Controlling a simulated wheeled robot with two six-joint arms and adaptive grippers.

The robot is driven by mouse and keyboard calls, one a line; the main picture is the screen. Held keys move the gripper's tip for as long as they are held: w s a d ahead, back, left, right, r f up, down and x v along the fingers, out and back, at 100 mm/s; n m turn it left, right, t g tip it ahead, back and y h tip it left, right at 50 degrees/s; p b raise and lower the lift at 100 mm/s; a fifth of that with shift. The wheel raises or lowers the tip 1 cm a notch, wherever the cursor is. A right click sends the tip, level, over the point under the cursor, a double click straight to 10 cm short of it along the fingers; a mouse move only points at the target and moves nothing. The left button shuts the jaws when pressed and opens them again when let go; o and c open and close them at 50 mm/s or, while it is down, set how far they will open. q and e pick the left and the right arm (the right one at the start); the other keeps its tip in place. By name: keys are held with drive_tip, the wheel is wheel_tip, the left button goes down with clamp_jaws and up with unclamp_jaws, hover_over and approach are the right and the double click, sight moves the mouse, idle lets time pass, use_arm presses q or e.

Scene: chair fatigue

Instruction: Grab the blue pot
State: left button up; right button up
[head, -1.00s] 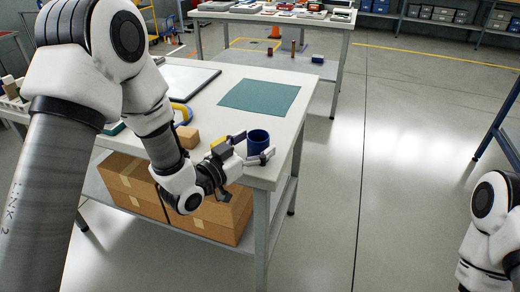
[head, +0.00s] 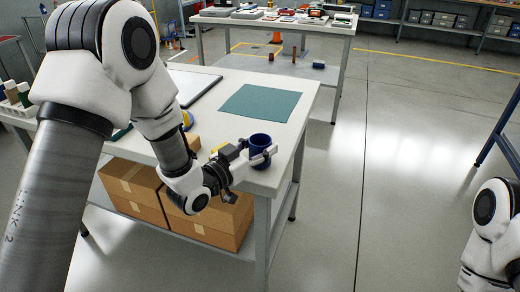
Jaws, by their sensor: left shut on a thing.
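The blue pot (head: 260,144) is a small dark blue cylinder with an open top. It stands upright near the right front corner of the white table (head: 206,131). My left gripper (head: 262,155) comes in from the left, with its fingers around the pot's sides, and is shut on it. The near finger covers part of the pot's lower front. In the head view the pot appears to be at table height; I cannot tell if its base touches the top. Of my right arm only a part shows at the lower right edge, and its gripper is out of view.
A teal mat (head: 260,103) lies on the table behind the pot. Cardboard boxes (head: 134,188) stand on the shelf below. A second table (head: 236,22) with several items stands behind. The floor to the right is clear.

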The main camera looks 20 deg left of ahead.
sight(256, 137)
use_arm(q)
drive_tip(key=r, duration=0.3)
drive_tip(key=shift+s+a, duration=0.3)
drive_tip(key=shift+a, duration=0.1)
drive_tip(key=s+a+r+p, duration=0.1)
drive_tip(key=s+a+p, duration=0.1)
drive_tip(key=s+a, duration=0.8)
drive_tip(key=shift+s+a+r+p, duration=0.2)
drive_tip(key=shift+s+a+p, duration=0.05)
drive_tip(key=shift+s+p, duration=0.15)
